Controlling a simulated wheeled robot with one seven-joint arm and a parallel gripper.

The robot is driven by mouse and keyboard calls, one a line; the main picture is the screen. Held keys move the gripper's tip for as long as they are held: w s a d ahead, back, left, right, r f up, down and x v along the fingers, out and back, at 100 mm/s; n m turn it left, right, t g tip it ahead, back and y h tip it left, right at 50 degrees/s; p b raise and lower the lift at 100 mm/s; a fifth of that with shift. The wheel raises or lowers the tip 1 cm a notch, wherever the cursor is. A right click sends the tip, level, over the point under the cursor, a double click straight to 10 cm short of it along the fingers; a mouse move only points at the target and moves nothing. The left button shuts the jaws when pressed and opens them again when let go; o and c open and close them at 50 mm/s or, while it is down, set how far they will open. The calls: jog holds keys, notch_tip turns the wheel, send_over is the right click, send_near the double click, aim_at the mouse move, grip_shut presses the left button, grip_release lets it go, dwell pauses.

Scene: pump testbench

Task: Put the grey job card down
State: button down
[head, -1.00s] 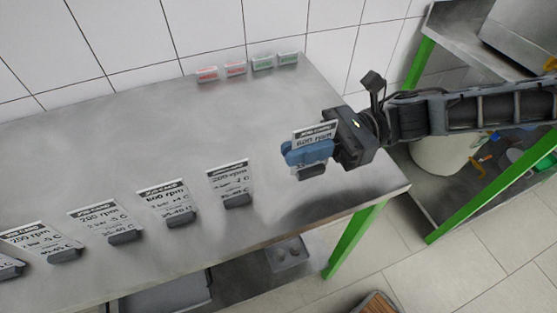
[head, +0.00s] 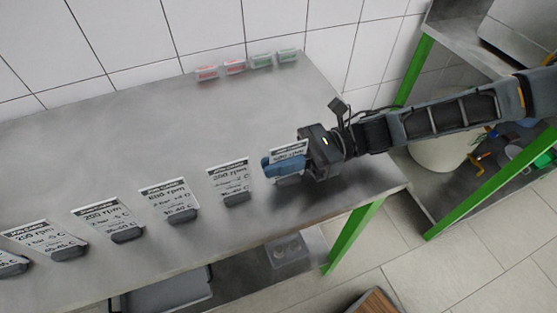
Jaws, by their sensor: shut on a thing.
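The job card (head: 289,149) is a white card with a dark header and printed rpm text. It stands roughly upright at the right part of the steel table. My gripper (head: 283,164) is shut on it, with blue fingers across its middle from the right. The fingers hide much of the card's lower text and most of its foot. The card is low over the tabletop, close to the right of the last standing card; I cannot tell whether its foot touches the table.
Several similar cards stand in grey feet along the table's front, the nearest being this one (head: 232,181). Small red and green labelled blocks (head: 235,67) stand at the back by the tiled wall. The middle of the steel table (head: 150,125) is clear.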

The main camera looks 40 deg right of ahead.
jog(key=c, duration=1.2)
grip_release()
jog(key=shift+f, duration=0.1)
jog(key=shift+c, duration=0.2)
jog(key=shift+r, duration=0.2)
jog(key=b+v, duration=0.2)
jog(key=v, duration=0.8)
jog(key=shift+d+f+b, duration=0.1)
jog(key=shift+d+b, duration=0.15)
jog(key=shift+b, duration=0.1)
jog(key=shift+v, duration=0.75)
